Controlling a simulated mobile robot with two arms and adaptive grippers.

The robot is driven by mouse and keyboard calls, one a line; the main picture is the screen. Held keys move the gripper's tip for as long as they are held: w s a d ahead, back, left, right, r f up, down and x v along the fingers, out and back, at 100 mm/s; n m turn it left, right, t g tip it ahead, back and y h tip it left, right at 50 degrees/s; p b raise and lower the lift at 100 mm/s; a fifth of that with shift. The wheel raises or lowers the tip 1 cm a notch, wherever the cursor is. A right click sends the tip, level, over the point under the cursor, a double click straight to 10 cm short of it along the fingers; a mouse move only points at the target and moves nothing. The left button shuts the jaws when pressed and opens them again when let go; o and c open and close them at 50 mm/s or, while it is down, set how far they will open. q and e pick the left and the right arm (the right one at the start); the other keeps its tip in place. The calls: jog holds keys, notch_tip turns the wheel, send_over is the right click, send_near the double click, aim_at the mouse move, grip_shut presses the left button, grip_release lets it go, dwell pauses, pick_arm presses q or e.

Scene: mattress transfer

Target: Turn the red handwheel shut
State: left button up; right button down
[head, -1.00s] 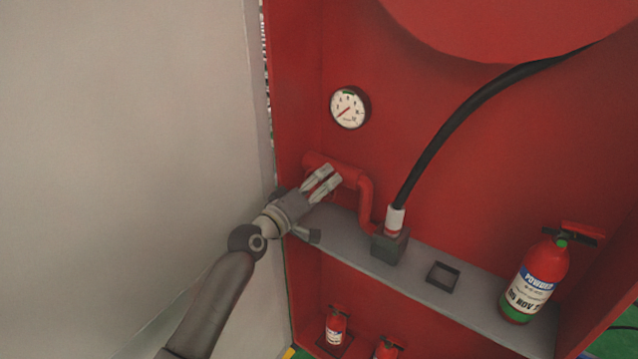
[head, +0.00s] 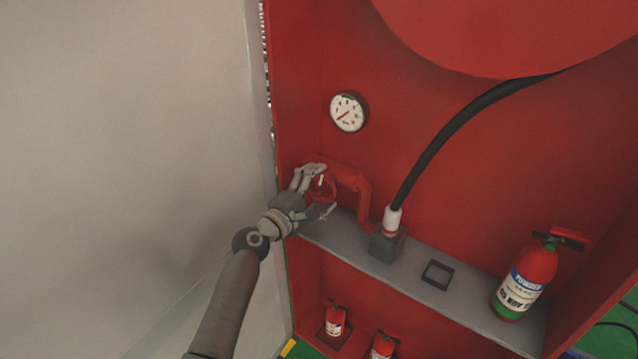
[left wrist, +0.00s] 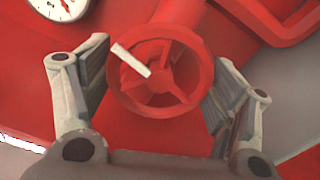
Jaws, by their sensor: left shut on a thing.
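The red handwheel (head: 322,187) sits on the red pipe (head: 352,179) at the left side of the red cabinet. It is spoked, with a white marker bar on its face, and fills the middle of the left wrist view (left wrist: 163,73). My left gripper (head: 323,191) is at the wheel, shut on it. In the left wrist view its fingers (left wrist: 160,58) lie on either side of the rim. My fingers hide part of the wheel in the head view. My right gripper is not in view.
A pressure gauge (head: 348,112) is above the pipe. A black hose (head: 445,139) rises from a white fitting (head: 392,220). A grey shelf (head: 475,301) holds an extinguisher (head: 525,281) at right. A pale panel (head: 130,150) stands close to my arm's left.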

pick_arm(q)
jog(key=shift+n+p, duration=0.6)
jog(key=shift+n, duration=1)
jog(key=o, duration=1)
jog(key=shift+c, duration=0.2)
jog(key=shift+f, duration=0.1)
jog(key=shift+s+a+f, duration=0.3)
jog(key=shift+s+f, duration=0.05)
jog(key=shift+f, duration=0.35)
jog(key=v, duration=0.3)
jog(key=r+v, duration=0.1)
jog(key=v, duration=0.7)
jog(key=shift+r, duration=0.25)
